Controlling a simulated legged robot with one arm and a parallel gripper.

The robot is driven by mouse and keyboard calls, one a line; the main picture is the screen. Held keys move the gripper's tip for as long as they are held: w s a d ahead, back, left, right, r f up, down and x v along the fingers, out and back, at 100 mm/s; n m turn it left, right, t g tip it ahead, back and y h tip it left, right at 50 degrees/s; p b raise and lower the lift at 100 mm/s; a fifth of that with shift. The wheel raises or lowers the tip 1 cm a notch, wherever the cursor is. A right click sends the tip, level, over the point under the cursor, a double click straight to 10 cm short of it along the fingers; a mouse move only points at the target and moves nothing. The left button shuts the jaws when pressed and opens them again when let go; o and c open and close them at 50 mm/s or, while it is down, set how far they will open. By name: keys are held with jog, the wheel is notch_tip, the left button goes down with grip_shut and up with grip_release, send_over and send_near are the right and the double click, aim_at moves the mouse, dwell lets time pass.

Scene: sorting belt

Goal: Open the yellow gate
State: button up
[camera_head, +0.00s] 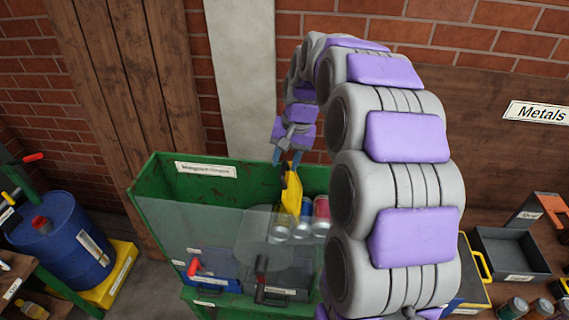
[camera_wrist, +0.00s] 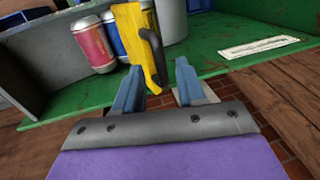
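The yellow gate (camera_head: 291,194) stands upright inside the green sorting bin (camera_head: 146,197), beside several cans. In the wrist view the gate (camera_wrist: 130,32) carries a dark curved handle (camera_wrist: 157,56) on its right side. My gripper (camera_head: 287,160) is just above the gate's top end. In the wrist view my gripper (camera_wrist: 159,65) is open, with its blue fingers on either side of the gate's near end and handle. The left finger overlaps the gate's edge; I cannot tell whether they touch.
A red can (camera_wrist: 92,44) lies left of the gate in the wrist view. A transparent panel (camera_head: 215,238) fronts the bin, with red and black handles below. A blue barrel (camera_head: 62,240) stands at left. A grey tray (camera_head: 510,254) sits on the right bench.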

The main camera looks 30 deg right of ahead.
jog(key=v, duration=1.5)
jog(key=shift+r+b, duration=0.2)
jog(key=shift+b, duration=0.25)
jog(key=shift+d, duration=0.1)
jog(key=s+a+f+n+g+b, duration=0.1)
jog(key=s+a+f+n+b, duration=0.1)
jog(key=s+a+f+b, duration=0.55)
jog(key=s+a+f+n+g+b, duration=0.1)
jog(key=s+a+f+n+b, duration=0.1)
jog(key=s+a+f, duration=0.65)
jog(key=s+f+n+h+b, duration=0.1)
jog(key=s+f+b, duration=0.2)
jog(key=s+f, duration=0.4)
jog(key=s+f+n+g+h+b, duration=0.1)
jog(key=s+f+b, duration=0.3)
jog(key=s+f, duration=0.4)
notch_tip(320, 180, down, 6)
jog(key=shift+d+n, duration=0.2)
jog(key=shift+n, duration=0.3)
